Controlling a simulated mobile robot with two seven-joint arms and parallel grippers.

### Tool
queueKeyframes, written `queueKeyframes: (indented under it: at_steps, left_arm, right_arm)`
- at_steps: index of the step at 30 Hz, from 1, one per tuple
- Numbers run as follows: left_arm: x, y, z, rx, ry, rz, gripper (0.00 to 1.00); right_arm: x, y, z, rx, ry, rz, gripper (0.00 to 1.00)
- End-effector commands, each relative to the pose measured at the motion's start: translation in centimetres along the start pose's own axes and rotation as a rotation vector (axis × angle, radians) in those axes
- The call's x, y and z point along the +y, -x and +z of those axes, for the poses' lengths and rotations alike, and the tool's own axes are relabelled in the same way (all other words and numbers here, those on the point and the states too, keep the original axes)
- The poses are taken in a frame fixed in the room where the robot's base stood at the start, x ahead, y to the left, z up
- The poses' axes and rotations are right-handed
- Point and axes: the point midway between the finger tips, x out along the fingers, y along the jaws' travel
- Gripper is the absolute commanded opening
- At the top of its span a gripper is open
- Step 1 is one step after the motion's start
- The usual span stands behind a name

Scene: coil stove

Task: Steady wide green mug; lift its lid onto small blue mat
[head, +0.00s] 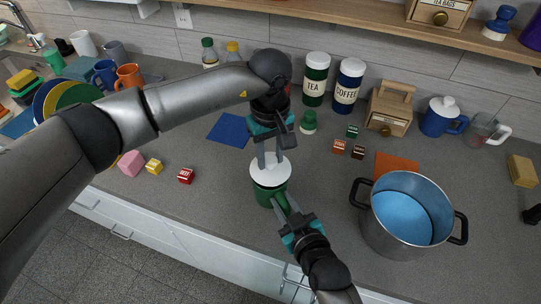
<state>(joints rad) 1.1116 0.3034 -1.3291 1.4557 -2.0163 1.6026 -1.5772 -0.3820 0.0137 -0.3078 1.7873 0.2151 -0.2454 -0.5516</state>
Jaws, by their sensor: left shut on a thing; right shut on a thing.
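The wide green mug (267,193) stands upright on the grey counter near its front edge. Its white lid (271,174) sits on or just at the top of the mug; I cannot tell whether there is a gap. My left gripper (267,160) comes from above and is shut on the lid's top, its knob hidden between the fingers. My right gripper (285,207) comes from the front and is shut on the mug's lower right side, probably at its handle, which is mostly hidden. The small blue mat (229,130) lies flat behind and left of the mug, with its visible part bare.
A big steel pot (382,226) stands to the right. A green bottle-like item (308,122) and several small boxes, including a red cube (185,176), lie around. Tea (315,80) and coffee (347,87) canisters stand behind. Counter between mug and mat is clear.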

Motion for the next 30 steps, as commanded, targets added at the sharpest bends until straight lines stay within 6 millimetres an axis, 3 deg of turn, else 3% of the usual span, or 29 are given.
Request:
queueKeyframes:
  at_steps: [7, 16, 23, 24, 30]
  left_arm:
    - [0.0, 0.3, 0.0, 0.001, 0.0, 0.0, 0.0]
    - [0.0, 3.6, -0.1, 0.002, 0.0, 0.001, 0.0]
    - [0.0, 4.0, 0.0, 0.0, 0.001, 0.0, 0.0]
    - [0.0, 4.0, 0.0, 0.0, 0.001, 0.0, 0.0]
    - [0.0, 4.0, 0.0, 0.0, 0.0, 0.0, 0.0]
  right_arm:
    - [-0.1, 0.0, 0.2, -0.006, 0.001, -0.003, 0.0]
    - [-0.1, 0.0, 0.2, -0.006, 0.001, -0.003, 0.0]
    - [-0.1, 0.0, 0.2, -0.006, 0.001, -0.003, 0.0]
    - [-0.1, 0.0, 0.2, -0.006, 0.001, -0.003, 0.28]
    - [-0.1, 0.0, 0.1, -0.004, 0.001, -0.002, 0.51]
